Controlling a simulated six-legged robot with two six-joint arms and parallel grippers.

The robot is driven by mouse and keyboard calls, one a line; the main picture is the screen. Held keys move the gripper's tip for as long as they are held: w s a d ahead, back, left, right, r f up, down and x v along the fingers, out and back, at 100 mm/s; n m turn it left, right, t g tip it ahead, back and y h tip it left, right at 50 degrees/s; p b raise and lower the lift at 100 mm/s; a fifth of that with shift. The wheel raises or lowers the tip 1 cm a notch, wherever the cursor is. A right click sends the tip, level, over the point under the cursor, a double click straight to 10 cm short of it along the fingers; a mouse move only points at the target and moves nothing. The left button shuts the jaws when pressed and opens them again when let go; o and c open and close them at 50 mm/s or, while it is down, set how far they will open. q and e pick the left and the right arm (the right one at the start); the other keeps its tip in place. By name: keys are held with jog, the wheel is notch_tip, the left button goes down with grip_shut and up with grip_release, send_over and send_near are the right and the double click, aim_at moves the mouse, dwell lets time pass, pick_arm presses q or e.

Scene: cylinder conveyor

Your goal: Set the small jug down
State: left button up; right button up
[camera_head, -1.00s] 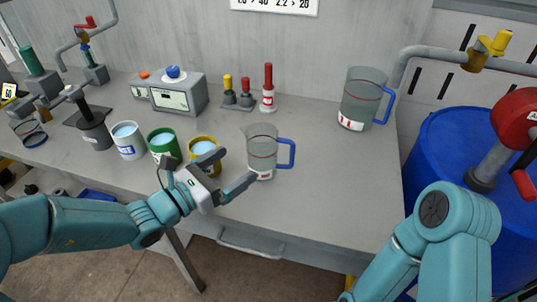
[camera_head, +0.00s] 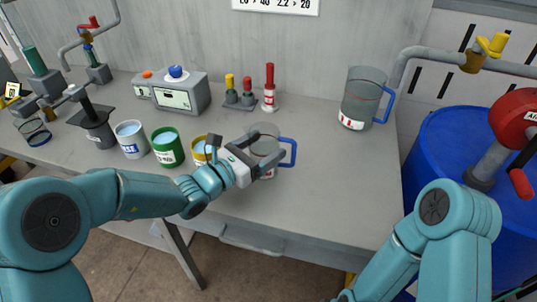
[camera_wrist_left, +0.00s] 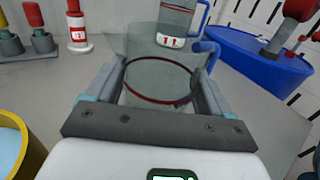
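The small jug (camera_head: 267,143), clear with a red ring and a blue handle on its right, stands upright on the grey table (camera_head: 330,190). My left gripper (camera_head: 268,150) has its fingers on either side of the jug. In the left wrist view the jug (camera_wrist_left: 160,82) lies between the two fingers (camera_wrist_left: 158,90), its handle beyond the right finger. The fingers look spread wide, close to the jug's walls; firm contact is not clear. My right gripper is out of view; only the right arm's links show.
A larger jug (camera_head: 362,98) stands at the back right. White (camera_head: 131,140), green (camera_head: 167,147) and yellow (camera_head: 199,152) cups stand left of the gripper. A grey device (camera_head: 180,93) and a blue barrel (camera_head: 450,150) are nearby. The table's front right is clear.

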pick_arm(q)
jog(key=c, duration=0.6)
jog(key=shift+o, duration=0.2)
jog(key=shift+r, duration=0.1)
notch_tip(320, 180, up, 20)
jog(key=p, duration=0.3)
jog(key=shift+f, duration=0.2)
